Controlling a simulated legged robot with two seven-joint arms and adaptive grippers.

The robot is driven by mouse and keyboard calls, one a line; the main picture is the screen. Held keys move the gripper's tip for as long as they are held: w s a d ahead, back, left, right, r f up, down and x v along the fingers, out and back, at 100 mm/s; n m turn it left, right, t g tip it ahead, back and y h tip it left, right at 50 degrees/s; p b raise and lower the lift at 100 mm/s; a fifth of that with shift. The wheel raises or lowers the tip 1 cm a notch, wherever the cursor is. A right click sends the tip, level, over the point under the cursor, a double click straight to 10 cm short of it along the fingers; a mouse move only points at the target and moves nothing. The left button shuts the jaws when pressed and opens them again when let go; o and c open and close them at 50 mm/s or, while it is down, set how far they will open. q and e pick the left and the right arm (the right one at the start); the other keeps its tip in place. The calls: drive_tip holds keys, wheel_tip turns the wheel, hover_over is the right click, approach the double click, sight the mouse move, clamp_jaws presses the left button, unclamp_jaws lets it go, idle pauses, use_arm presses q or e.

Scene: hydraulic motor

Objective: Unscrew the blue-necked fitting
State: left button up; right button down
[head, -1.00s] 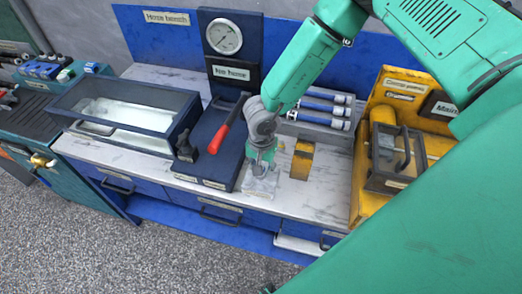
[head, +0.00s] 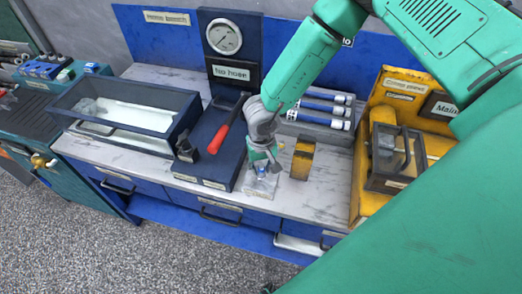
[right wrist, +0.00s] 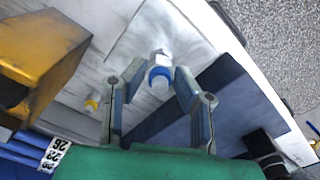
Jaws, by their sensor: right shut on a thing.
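The blue-necked fitting (right wrist: 159,72) has a pale metal head and a bright blue ring; it sits between my right fingertips in the right wrist view. My right gripper (right wrist: 158,80) is shut on it. In the head view the right gripper (head: 262,167) points down over a pale grey plate (head: 261,190) at the bench's front edge, and a bit of blue shows at its tips. I cannot tell whether the fitting is seated or clear of the surface below it. My left gripper is not in view.
A yellow block (head: 302,159) stands close right of the gripper. A dark gauge stand with a red-handled lever (head: 219,137) is to its left. A glass-sided tray (head: 125,105) is farther left, a yellow cabinet (head: 421,150) right.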

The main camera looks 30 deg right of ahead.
drive_tip(key=n, duration=0.5)
drive_tip(key=shift+n, duration=0.7)
drive_tip(key=c, duration=1.4)
unclamp_jaws()
drive_tip(key=m, duration=0.7)
drive_tip(key=shift+m, duration=0.3)
drive_tip(key=m, duration=0.2)
drive_tip(key=shift+m, duration=0.4)
